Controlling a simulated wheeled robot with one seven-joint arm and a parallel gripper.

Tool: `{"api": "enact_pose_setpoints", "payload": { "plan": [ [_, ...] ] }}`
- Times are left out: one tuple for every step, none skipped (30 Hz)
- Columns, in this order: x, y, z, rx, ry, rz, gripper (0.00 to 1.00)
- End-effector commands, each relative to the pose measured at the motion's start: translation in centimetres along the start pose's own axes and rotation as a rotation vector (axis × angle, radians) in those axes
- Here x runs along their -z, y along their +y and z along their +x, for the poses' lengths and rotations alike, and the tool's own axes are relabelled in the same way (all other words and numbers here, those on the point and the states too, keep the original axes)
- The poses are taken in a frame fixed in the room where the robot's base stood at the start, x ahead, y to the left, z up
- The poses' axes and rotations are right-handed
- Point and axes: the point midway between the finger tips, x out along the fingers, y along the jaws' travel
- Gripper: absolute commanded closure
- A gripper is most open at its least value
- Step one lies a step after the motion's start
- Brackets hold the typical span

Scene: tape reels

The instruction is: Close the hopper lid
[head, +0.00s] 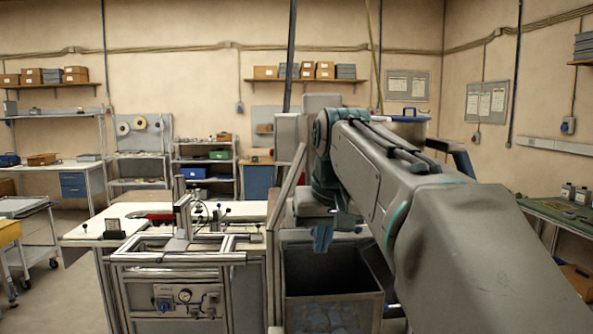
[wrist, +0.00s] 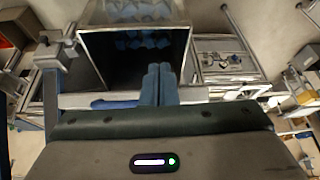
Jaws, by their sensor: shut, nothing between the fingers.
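The hopper (head: 334,297) is a dark grey open-topped bin at the lower middle of the head view. Bluish pieces lie in its bottom. Its open mouth also shows at the top of the wrist view (wrist: 188,52). My gripper (head: 322,250) points down over the hopper, its blue fingers together and empty. In the wrist view the fingers (wrist: 158,68) overlap the hopper's edge. A blue bar (wrist: 115,104) lies just left of them; whether it belongs to the lid is unclear.
A framed workbench with a gauge panel (head: 183,300) stands left of the hopper. A tilted grey panel (head: 284,198) rises between them. A post with a clamp (wrist: 50,55) stands beside the hopper in the wrist view. A green-topped table (head: 560,212) is at right. Floor shows at left.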

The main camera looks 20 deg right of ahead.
Motion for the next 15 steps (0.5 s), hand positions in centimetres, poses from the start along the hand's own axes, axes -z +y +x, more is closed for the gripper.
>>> {"api": "enact_pose_setpoints", "payload": {
  "plan": [
    [2.1,0.6,-3.1,-0.009,0.019,0.013,1.0],
    [2.8,0.9,-4.2,-0.014,0.028,0.02,1.0],
    [3.7,1.4,-5.6,-0.02,0.039,0.028,1.0],
    [4.3,1.7,-6.6,-0.025,0.049,0.034,1.0],
    [4.9,2.0,-7.5,-0.03,0.056,0.04,1.0],
    [5.6,2.3,-8.7,-0.037,0.067,0.047,1.0],
    [6.0,2.6,-9.6,-0.041,0.074,0.052,1.0],
    [6.4,2.8,-10.3,-0.045,0.081,0.056,1.0],
    [6.8,3.0,-11.1,-0.05,0.088,0.06,1.0],
    [7.1,3.2,-11.7,-0.054,0.094,0.063,1.0],
    [7.3,3.3,-12.1,-0.056,0.097,0.066,1.0],
    [7.5,3.5,-12.6,-0.06,0.102,0.069,1.0],
    [7.6,3.5,-12.8,-0.062,0.104,0.071,1.0],
    [7.7,3.6,-13.0,-0.063,0.106,0.072,1.0],
    [7.8,3.7,-13.1,-0.065,0.108,0.074,1.0]
  ]
}}
